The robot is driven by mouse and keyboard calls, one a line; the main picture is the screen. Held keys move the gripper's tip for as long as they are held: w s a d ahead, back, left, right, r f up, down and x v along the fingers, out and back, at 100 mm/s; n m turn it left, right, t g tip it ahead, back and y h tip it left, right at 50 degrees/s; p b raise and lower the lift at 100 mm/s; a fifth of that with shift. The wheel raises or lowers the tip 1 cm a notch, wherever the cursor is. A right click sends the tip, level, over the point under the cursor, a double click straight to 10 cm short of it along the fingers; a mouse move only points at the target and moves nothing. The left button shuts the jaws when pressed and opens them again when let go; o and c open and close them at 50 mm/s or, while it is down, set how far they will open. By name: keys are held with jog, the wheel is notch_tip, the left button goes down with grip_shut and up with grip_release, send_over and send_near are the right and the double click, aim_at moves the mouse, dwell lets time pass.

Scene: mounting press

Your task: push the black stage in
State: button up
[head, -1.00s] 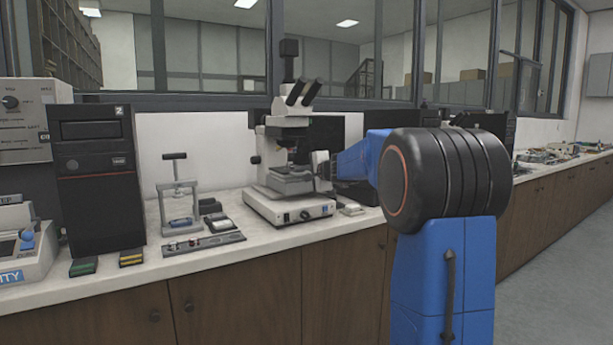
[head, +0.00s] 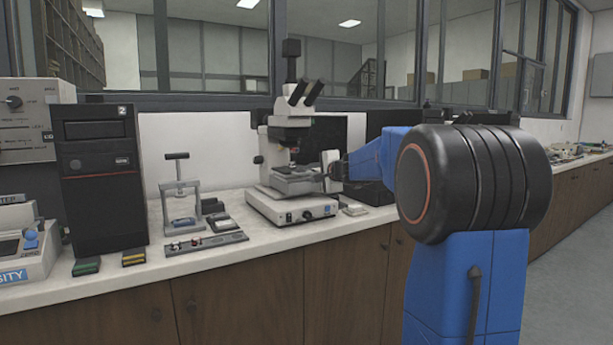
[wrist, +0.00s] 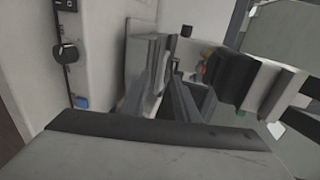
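In the wrist view, the microscope base (wrist: 105,50) runs along the left, with grey stage parts (wrist: 150,70) in the middle. A large grey surface fills the bottom of that view.
A small press with a T-handle (head: 177,158) and a control strip (head: 207,242) stand left of the microscope. A black computer tower (head: 100,180) is farther left. A small pale item (head: 355,210) lies right of the microscope base.

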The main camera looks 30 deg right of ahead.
jog(key=v, duration=1.2)
jog(key=shift+s, duration=0.4)
jog(key=shift+a, duration=0.15)
jog(key=s+a+f+n+g+y, duration=0.25)
jog(key=s+a+f+n, duration=0.35)
jog(key=a, duration=0.5)
jog(key=s+a+f+n+g+y, duration=0.1)
jog(key=s+a+f+n+g, duration=0.2)
jog(key=s+a+f, duration=0.5)
jog(key=s+a+f+n+g+h, duration=0.2)
jog(key=s+f+n, duration=0.2)
jog(key=s+f, duration=0.4)
jog(key=s+a+f+n+g+h, duration=0.2)
jog(key=s+f, duration=0.6)
jog(key=s, duration=0.9)
jog(key=n+g, duration=0.1)
jog(key=n, duration=0.1)
jog(key=shift+f+n, duration=0.25)
jog(key=shift+n, duration=0.05)
jog(key=shift+a, duration=0.15)
